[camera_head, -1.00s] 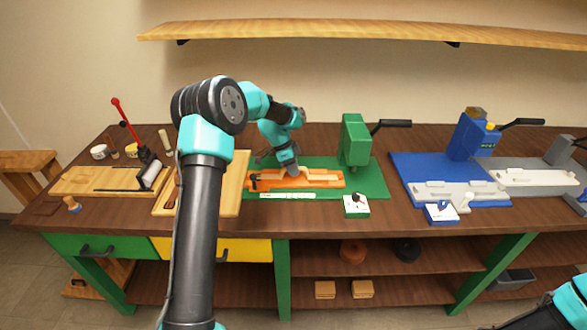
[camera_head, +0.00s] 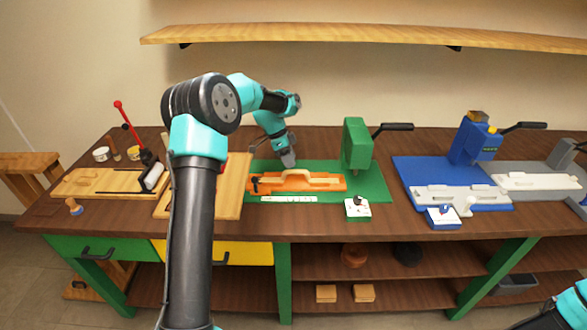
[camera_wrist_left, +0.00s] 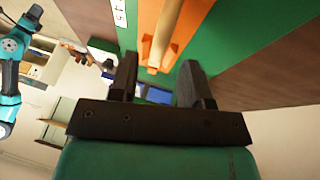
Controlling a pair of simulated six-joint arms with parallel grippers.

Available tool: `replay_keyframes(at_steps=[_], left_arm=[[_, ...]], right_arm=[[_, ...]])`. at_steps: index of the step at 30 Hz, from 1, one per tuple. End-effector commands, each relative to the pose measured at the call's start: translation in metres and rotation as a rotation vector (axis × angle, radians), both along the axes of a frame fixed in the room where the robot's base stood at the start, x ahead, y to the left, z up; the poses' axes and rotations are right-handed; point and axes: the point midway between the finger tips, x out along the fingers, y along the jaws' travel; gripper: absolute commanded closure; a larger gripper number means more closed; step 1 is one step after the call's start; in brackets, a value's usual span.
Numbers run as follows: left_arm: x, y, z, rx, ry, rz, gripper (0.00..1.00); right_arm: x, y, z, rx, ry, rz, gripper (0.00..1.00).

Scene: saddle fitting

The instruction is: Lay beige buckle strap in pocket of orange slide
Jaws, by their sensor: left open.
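The orange slide (camera_head: 334,185) lies lengthwise on the green base plate at the middle of the bench. The beige buckle strap (camera_head: 297,176) lies along the top of the slide, and it seems to rest in its pocket, though how fully seated it is cannot be told. My left gripper (camera_head: 288,164) is just above and behind the strap, apart from it, open and empty. In the left wrist view the open fingers (camera_wrist_left: 157,72) point at one end of the strap (camera_wrist_left: 166,28), with the orange slide (camera_wrist_left: 148,22) under it. My right gripper is out of view.
A green press (camera_head: 356,145) with a dark lever stands right of the slide. A small white switch box (camera_head: 356,209) is in front. A wooden board (camera_head: 235,190) lies to the left. A blue press station (camera_head: 470,140) stands further right. A shelf (camera_head: 360,34) runs above.

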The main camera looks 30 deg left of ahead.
Motion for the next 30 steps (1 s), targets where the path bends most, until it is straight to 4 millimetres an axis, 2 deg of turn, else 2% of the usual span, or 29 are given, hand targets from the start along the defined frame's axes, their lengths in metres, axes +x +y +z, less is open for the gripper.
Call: replay_keyframes(at_steps=[6,12,30], left_arm=[[-0.001,0.018,0.038,0.001,-0.003,0.001,0.56],[-0.002,0.027,0.056,0.000,0.000,0.001,0.56],[-0.003,0.028,0.060,0.000,0.000,0.000,0.56]], right_arm=[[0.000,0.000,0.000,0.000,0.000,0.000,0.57],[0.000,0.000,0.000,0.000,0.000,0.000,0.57],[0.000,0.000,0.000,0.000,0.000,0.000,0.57]])
